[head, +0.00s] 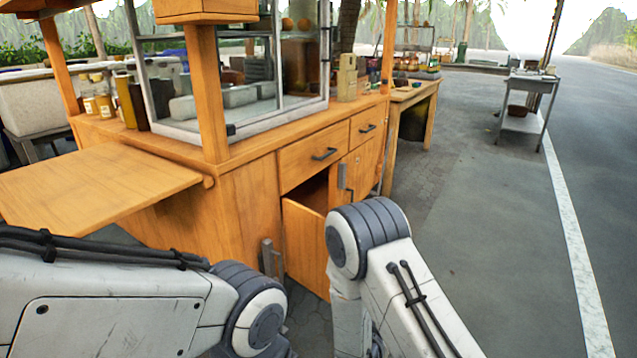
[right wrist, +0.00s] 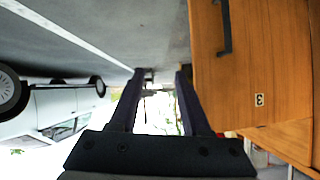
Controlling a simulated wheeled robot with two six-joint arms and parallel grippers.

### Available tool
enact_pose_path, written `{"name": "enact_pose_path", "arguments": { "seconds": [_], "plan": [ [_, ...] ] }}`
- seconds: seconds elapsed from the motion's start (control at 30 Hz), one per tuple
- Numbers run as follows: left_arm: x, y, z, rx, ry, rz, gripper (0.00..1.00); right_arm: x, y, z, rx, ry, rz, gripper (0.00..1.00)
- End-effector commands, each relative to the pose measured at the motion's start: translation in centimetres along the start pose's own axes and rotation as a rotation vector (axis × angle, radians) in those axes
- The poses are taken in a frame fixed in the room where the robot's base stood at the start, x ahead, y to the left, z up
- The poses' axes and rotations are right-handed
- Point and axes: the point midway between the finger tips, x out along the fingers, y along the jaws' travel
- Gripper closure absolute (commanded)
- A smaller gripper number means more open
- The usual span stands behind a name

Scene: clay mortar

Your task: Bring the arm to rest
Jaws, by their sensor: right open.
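In the right wrist view my right gripper (right wrist: 162,78) is open, with its two dark fingers apart and nothing between them. That view is upside down, and a wooden front with a dark handle and a label "3" is close to the right finger; I cannot tell if they touch. In the head view my left arm (head: 120,310) comes in from the lower left and my right arm (head: 405,290) from the lower right. Both arms are bent near the cart, and neither gripper shows there.
A wooden stall cart (head: 235,205) stands ahead with a side shelf (head: 95,183) at the left. Its lower door (head: 306,247) hangs open near my arms. A metal side table (head: 523,120) stands far right. A white vehicle (right wrist: 60,105) shows in the wrist view.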

Motion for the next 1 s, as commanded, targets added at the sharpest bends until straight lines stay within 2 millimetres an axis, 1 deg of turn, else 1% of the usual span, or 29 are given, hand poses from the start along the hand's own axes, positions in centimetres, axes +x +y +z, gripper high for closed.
{"name": "enact_pose_path", "arguments": {
  "seconds": [0.03, 0.13, 0.2, 0.27, 0.4, 0.5, 0.7, 1.0],
  "plan": [
    [0.0, 0.0, 0.0, 0.000, 0.000, 0.000, 0.50, -0.3, -0.7, -1.0, 0.012, -0.057, -0.022, 0.53],
    [0.0, 0.0, 0.0, 0.000, 0.000, 0.000, 0.50, -1.6, -1.9, -2.3, -0.009, -0.216, -0.085, 0.53],
    [0.0, 0.0, 0.0, 0.000, 0.000, 0.000, 0.50, -3.2, -2.3, -3.3, -0.046, -0.326, -0.135, 0.53],
    [0.0, 0.0, 0.0, 0.000, 0.000, 0.000, 0.50, -4.9, -2.2, -4.1, -0.092, -0.410, -0.177, 0.53],
    [0.0, 0.0, 0.0, 0.000, 0.000, 0.000, 0.50, -8.9, -0.5, -5.7, -0.220, -0.562, -0.245, 0.53],
    [0.0, 0.0, 0.0, 0.000, 0.000, 0.000, 0.50, -11.1, 1.0, -6.4, -0.299, -0.629, -0.267, 0.53],
    [0.0, 0.0, 0.0, 0.000, 0.000, 0.000, 0.50, -14.4, 4.2, -7.4, -0.421, -0.720, -0.278, 0.53],
    [0.0, 0.0, 0.0, 0.000, 0.000, 0.000, 0.50, -18.4, 9.1, -8.5, -0.585, -0.814, -0.252, 0.53]
  ]
}}
